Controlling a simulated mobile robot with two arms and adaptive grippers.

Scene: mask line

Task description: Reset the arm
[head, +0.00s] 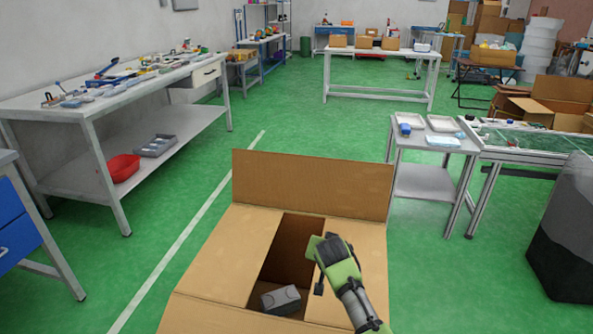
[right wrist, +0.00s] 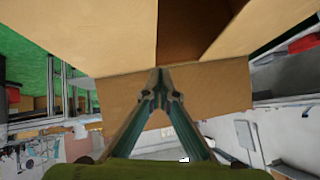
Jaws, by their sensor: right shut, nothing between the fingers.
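My right arm comes in from the lower right in the head view. My right gripper (head: 318,250) is above the right side of the open cardboard box (head: 312,184). In the right wrist view my right gripper (right wrist: 160,75) has its fingertips together, with nothing between them. The box (right wrist: 215,90) shows beyond the fingertips there. A grey block-like object (head: 281,299) lies inside the box, below and to the left of the gripper. My left gripper is in neither view.
A small table (head: 425,178) with trays stands right of the box. A dark grey object (head: 565,235) stands at the far right. Green floor is free between them.

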